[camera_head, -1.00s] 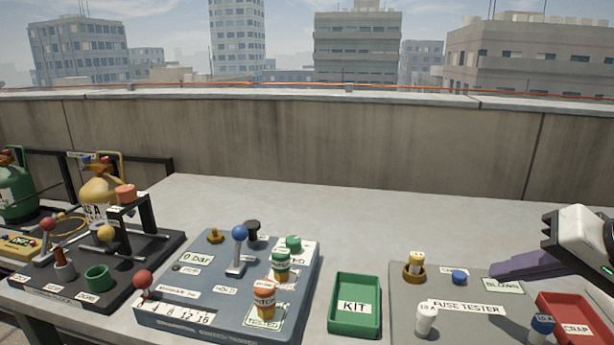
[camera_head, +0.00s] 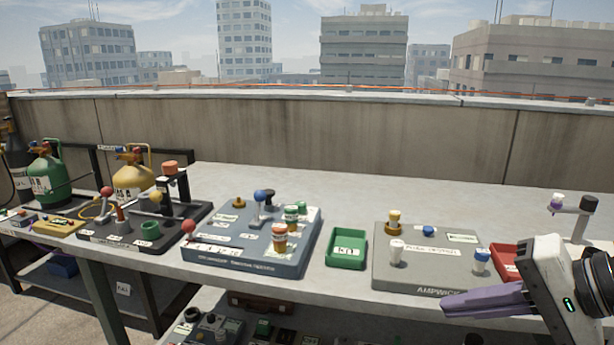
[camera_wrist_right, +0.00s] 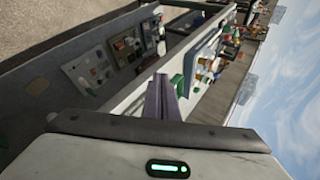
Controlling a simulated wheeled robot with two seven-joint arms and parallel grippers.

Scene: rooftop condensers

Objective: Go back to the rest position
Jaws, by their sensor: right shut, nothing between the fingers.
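My right gripper (camera_head: 447,302) comes in from the right in the head view, its purple fingers closed together and empty. It is in front of the table's front edge, beside the fuse tester (camera_head: 383,268), and covers part of the red scrap tray (camera_head: 503,258). In the right wrist view the shut purple fingers (camera_wrist_right: 160,97) point along the table edge, with nothing between them. My left gripper is not in view.
The grey table (camera_head: 330,203) holds a green kit tray (camera_head: 346,248), a blue-grey pressure tester (camera_head: 215,245) and a black lever board (camera_head: 117,243). Gas cylinders (camera_head: 48,175) stand at the left. A lower shelf holds more devices (camera_head: 205,327). A concrete wall (camera_head: 310,135) runs behind.

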